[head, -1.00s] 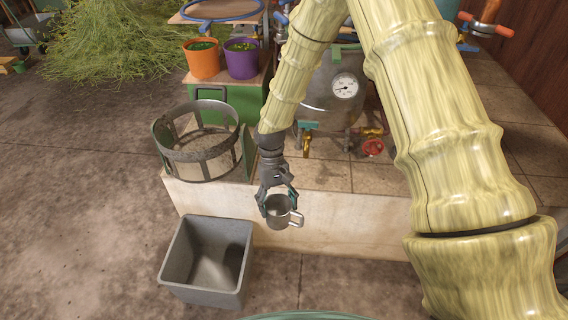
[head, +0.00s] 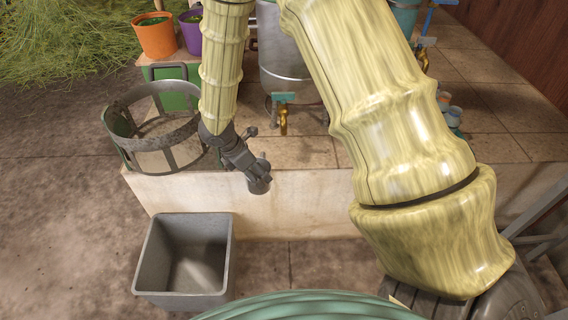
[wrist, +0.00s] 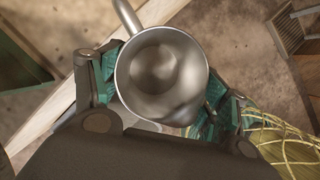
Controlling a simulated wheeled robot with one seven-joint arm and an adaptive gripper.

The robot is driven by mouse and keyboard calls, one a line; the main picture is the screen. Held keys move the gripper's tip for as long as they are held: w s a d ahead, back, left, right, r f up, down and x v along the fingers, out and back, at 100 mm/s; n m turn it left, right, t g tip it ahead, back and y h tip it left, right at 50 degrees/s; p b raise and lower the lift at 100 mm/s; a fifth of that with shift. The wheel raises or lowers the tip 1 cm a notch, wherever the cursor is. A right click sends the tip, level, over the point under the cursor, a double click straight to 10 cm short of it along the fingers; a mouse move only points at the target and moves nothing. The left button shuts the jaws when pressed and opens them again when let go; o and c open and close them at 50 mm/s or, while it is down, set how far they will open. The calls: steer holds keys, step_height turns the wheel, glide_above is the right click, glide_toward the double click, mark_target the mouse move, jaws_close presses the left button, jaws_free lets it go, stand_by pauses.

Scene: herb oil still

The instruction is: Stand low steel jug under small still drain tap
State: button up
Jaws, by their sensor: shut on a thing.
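My gripper (head: 250,172) is shut on a steel jug (wrist: 163,72), with teal fingers on either side of it in the wrist view. The wrist view looks into the jug's open, empty mouth, and its handle points to the upper left. In the head view only a little of the jug (head: 259,186) shows below the gripper, in front of the platform's front edge. The still (head: 285,62) stands behind on the platform, partly hidden by my arm. Its brass drain tap (head: 283,122) with a teal handle sticks out low at the front, behind and right of the jug.
A grey bin (head: 151,262) is on the floor below. Orange (head: 156,36) and purple pots stand behind. The tiled platform top (head: 308,152) below the tap is bare.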

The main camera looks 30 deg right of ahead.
steer(key=shift+s+f+n+t+b, duration=0.15)
steer(key=shift+f+n+t+b, duration=0.2)
steer(key=shift+n, duration=0.65)
steer(key=shift+s+f+n+t+b, duration=0.15)
steer(key=shift+n+t+b, duration=0.1)
steer(key=shift+n, duration=0.3)
steer(key=shift+w+f+n+t+b, duration=0.1)
steer(key=shift+n+t+b, duration=0.1)
steer(key=shift+n, duration=0.35)
steer(key=shift+s+d+f+n+t+y+b, duration=0.15)
steer(key=shift+s+n+t+b, duration=0.15)
steer(key=shift+n, duration=0.4)
steer(key=shift+s+a+f+n+t+y+b, duration=0.15)
steer(key=shift+n+t+b, duration=0.2)
steer(key=shift+n, duration=0.35)
